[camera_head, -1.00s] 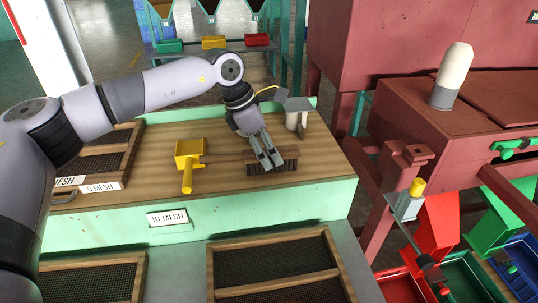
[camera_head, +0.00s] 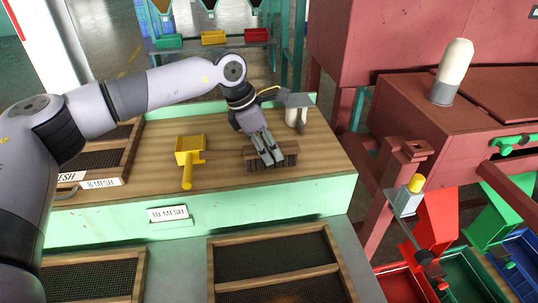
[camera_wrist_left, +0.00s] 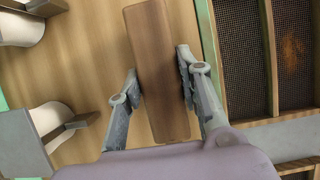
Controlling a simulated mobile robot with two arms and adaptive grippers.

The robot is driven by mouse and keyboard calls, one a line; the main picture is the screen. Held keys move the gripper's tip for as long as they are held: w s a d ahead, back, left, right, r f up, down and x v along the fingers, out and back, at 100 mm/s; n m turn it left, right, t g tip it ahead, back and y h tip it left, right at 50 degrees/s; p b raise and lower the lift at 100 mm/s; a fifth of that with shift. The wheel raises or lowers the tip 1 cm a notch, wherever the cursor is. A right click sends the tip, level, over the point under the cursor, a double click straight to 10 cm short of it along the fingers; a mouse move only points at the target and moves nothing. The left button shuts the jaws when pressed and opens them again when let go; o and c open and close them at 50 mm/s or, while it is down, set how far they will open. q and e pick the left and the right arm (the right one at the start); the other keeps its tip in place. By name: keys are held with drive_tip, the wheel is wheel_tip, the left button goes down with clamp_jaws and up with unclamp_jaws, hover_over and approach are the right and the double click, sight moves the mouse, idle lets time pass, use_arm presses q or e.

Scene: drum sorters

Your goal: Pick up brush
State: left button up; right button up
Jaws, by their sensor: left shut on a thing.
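The brush (camera_head: 288,158), with a brown wooden back and dark bristles facing down, is at the right part of the wooden tabletop (camera_head: 225,140). My left gripper (camera_head: 270,160) reaches down over it from behind and is shut on it. In the left wrist view the brush's long wooden back (camera_wrist_left: 160,70) lies between the two fingers of my left gripper (camera_wrist_left: 160,90), one on each side. The bristles are hidden there. I cannot tell whether the brush is clear of the tabletop. My right gripper is not in view.
A yellow scoop (camera_head: 188,157) lies left of the brush. Framed mesh sieves (camera_head: 270,258) are below the table's front edge. Red machinery (camera_head: 430,120) stands to the right. The tabletop between scoop and brush is clear.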

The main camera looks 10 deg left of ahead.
use_arm(q)
clamp_jaws()
drive_tip(key=shift+r, duration=0.15)
